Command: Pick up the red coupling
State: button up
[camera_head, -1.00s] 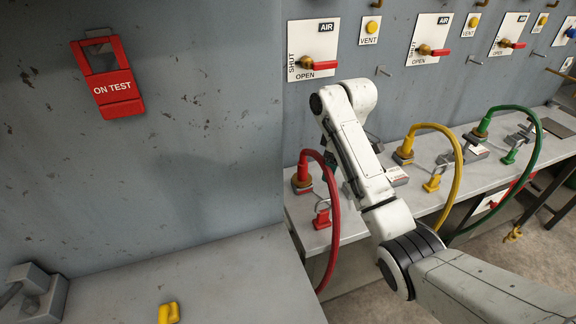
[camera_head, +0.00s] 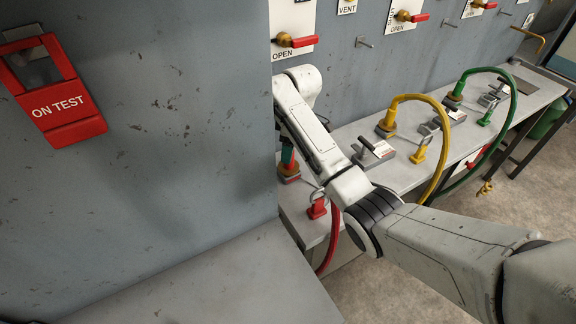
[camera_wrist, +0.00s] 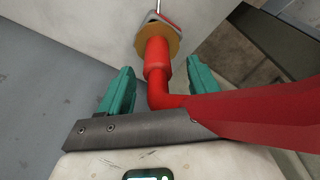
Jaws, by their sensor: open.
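The red coupling (camera_wrist: 157,58) stands between my gripper's two teal fingers in the wrist view, with a brass flange (camera_wrist: 172,38) at its far end. My gripper (camera_wrist: 160,84) is open, with one finger on each side of the coupling and visible gaps to both. The red hose (camera_wrist: 250,112) bends from the coupling and runs right across the gripper's front. In the head view, part of the coupling (camera_head: 291,166) shows behind my arm, with a teal finger in front of it. The red hose (camera_head: 333,240) hangs over the bench edge.
A red padlock-like piece (camera_head: 317,209) sits beside the coupling on the grey bench (camera_head: 408,174). Yellow (camera_head: 440,120) and green (camera_head: 514,108) hoses stand farther right. A grey wall panel with a red "ON TEST" holder (camera_head: 62,100) is at left. Valve handles line the wall.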

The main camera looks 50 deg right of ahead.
aim_at(288, 170)
jog(key=f, duration=0.5)
jog(key=shift+w+p, duration=0.3)
jog(key=shift+w, duration=0.1)
jog(key=shift+c, duration=0.2)
jog(key=shift+r, duration=0.15)
jog(key=c, duration=1.1)
